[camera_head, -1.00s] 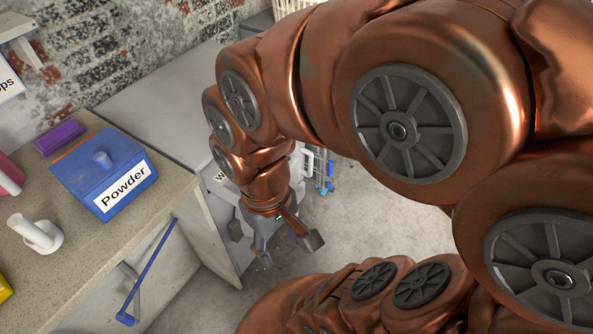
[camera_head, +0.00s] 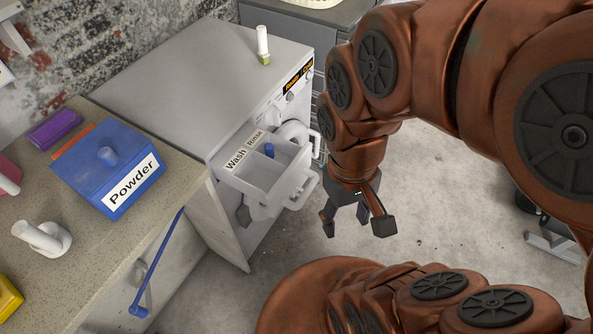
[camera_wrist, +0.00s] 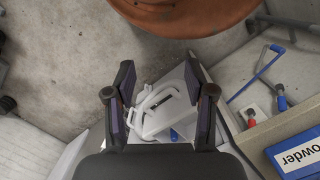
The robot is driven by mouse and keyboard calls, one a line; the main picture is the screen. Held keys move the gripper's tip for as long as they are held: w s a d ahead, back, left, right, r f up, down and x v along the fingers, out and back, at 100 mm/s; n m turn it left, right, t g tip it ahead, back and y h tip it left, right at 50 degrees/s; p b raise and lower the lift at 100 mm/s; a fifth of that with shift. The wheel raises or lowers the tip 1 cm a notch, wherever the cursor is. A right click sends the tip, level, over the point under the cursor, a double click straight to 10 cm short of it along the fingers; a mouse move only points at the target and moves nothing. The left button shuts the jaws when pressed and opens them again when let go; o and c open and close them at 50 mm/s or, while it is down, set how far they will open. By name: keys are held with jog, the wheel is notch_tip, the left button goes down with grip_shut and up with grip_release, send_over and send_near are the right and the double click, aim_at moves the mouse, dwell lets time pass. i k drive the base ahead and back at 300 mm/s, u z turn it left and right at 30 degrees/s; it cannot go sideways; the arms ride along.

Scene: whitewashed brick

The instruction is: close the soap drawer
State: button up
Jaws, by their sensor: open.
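The soap drawer (camera_head: 262,183) is white and sticks out from the front of the white washing machine (camera_head: 200,80). It has compartments labelled Wash and Rinse, a small blue piece inside, and a handle at its front right. My gripper (camera_head: 358,228) is open and empty, pointing down to the right of the drawer's front, apart from it. In the wrist view, white drawer or handle parts (camera_wrist: 160,112) show between and beyond the open fingers (camera_wrist: 160,100); I cannot tell their exact distance.
A counter (camera_head: 95,225) at left holds a blue Powder box (camera_head: 108,168), a purple block (camera_head: 55,130) and a white holder (camera_head: 42,238). A blue-handled lever (camera_head: 157,262) is on its front. A white bottle (camera_head: 263,45) stands on the machine. Floor at right is mostly clear.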

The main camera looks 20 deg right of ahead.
aim_at(242, 163)
jog(key=u, duration=0.5)
jog(key=k, duration=1.25)
jog(key=u, duration=0.6)
jog(key=i, duration=0.5)
jog(key=z, duration=0.25)
